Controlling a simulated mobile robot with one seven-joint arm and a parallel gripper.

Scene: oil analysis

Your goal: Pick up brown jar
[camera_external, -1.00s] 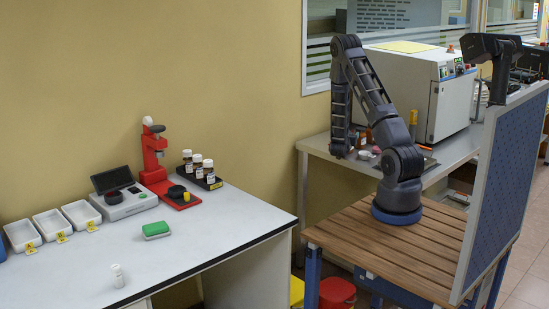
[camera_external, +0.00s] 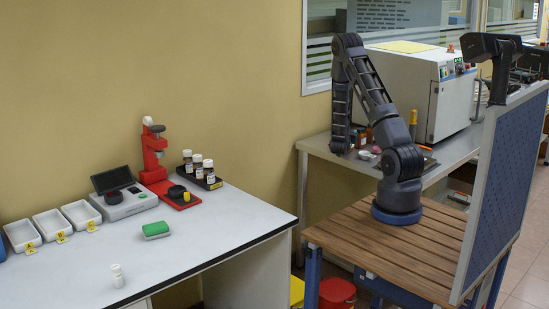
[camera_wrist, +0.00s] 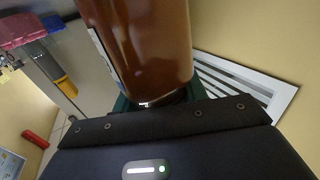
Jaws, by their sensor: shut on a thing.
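In the wrist view a brown jar (camera_wrist: 150,45) fills the upper middle, very close to the camera, with a strip of white label on its left side. My gripper (camera_wrist: 155,103) is shut on it; the dark fingers are mostly hidden behind the jar. In the external view my gripper (camera_external: 340,148) is small and points down over the metal table beside the white machine. The jar in its grip cannot be made out clearly there.
A white machine (camera_external: 425,95) stands on the metal table (camera_external: 318,147) behind my arm. A small white dish (camera_external: 365,155) and a yellow-orange bottle (camera_external: 412,120) are near my gripper. Dark jars with white caps (camera_external: 197,160) stand on the white bench (camera_external: 200,235) at left.

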